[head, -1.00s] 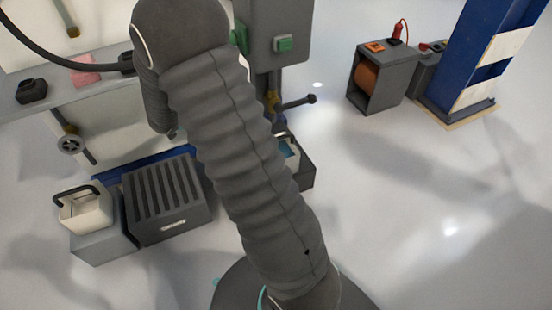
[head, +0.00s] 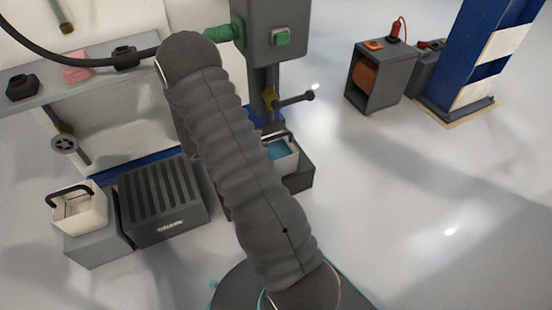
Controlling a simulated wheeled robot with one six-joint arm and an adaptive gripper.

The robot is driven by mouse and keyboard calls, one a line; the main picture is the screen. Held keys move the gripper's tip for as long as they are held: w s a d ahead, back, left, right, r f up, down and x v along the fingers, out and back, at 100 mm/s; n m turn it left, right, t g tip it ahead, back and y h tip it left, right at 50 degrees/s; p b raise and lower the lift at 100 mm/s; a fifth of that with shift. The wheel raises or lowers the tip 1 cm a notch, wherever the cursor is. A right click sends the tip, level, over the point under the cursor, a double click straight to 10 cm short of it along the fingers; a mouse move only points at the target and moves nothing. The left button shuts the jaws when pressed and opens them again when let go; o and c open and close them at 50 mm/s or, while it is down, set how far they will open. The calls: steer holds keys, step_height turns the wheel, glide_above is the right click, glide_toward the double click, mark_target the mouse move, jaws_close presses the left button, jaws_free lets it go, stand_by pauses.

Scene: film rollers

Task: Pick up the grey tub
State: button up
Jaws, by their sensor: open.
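Two handled tubs show in the head view, and I cannot tell for sure which one is the grey tub. A pale grey tub with blue inside (head: 284,160) stands on a dark block right of my arm, which hides its left part. A cream tub with a black handle (head: 80,212) stands upright on a grey box at the far left. My gripper is not visible; my sleeved arm crosses the middle of the view and hides what is behind it.
A dark slatted box (head: 162,203) stands beside the cream tub's grey box (head: 97,248). A grey machine with a green button (head: 281,38) and a lever (head: 295,101) rises behind. A grey cabinet (head: 381,80) and blue post (head: 463,65) stand at right. The right floor is clear.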

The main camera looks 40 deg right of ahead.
mark_target(271, 138)
steer(key=d, duration=0.1)
steer(key=s+d, duration=0.1)
steer(key=d, duration=0.1)
steer(key=s+d+f+b, duration=0.1)
steer(key=shift+d+f, duration=0.1)
steer(key=shift+d, duration=0.3)
steer(key=shift+d+f, duration=0.2)
steer(key=shift+d, duration=0.35)
steer(key=shift+c, duration=0.3)
jaws_close()
steer(key=shift+r, duration=0.1)
